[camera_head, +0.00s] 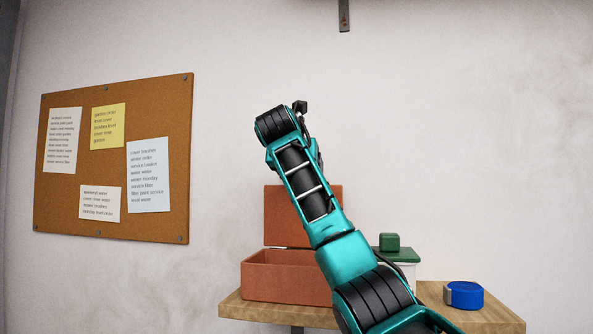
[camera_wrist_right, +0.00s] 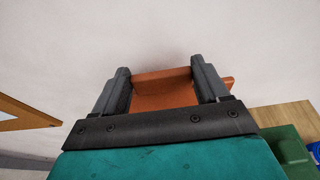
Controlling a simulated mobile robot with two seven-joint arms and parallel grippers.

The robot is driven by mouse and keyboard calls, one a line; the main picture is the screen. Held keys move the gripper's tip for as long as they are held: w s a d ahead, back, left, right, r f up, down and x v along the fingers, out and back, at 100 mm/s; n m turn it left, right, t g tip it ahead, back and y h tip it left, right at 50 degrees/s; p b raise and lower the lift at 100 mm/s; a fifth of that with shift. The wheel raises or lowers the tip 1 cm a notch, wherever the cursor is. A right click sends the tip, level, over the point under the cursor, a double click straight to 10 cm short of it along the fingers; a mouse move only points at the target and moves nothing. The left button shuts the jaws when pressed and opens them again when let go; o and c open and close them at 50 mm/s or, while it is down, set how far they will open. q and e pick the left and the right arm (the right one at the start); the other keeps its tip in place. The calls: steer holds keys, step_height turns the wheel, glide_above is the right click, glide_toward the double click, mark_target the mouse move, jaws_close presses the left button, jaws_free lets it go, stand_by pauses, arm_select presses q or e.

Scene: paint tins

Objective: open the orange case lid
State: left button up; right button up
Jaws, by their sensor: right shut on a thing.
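The orange case (camera_head: 288,275) stands on a wooden table in the head view. Its lid (camera_head: 288,210) is raised and stands about upright at the back of the case. In the head view this gripper is hidden behind my own arm. My left gripper is in neither view.
A white container with a green lid (camera_head: 400,254) and a green block (camera_head: 389,242) on top stands right of the case. A blue round object (camera_head: 464,295) lies on the table (camera_head: 500,312) farther right. A cork board (camera_head: 112,160) hangs on the wall.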

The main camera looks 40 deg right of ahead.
steer(key=shift+r, duration=0.5)
steer(key=o, duration=1.4)
steer(key=shift+s+a, duration=0.15)
steer(key=shift+a, duration=0.05)
steer(key=shift+o, duration=0.6)
steer(key=shift+d+f, duration=0.2)
steer(key=b+v, duration=0.2)
steer(key=v, duration=1)
steer(key=shift+s+a+r, duration=0.15)
steer(key=shift+a+r, duration=0.05)
steer(key=shift+a, duration=0.1)
steer(key=shift+f, duration=0.1)
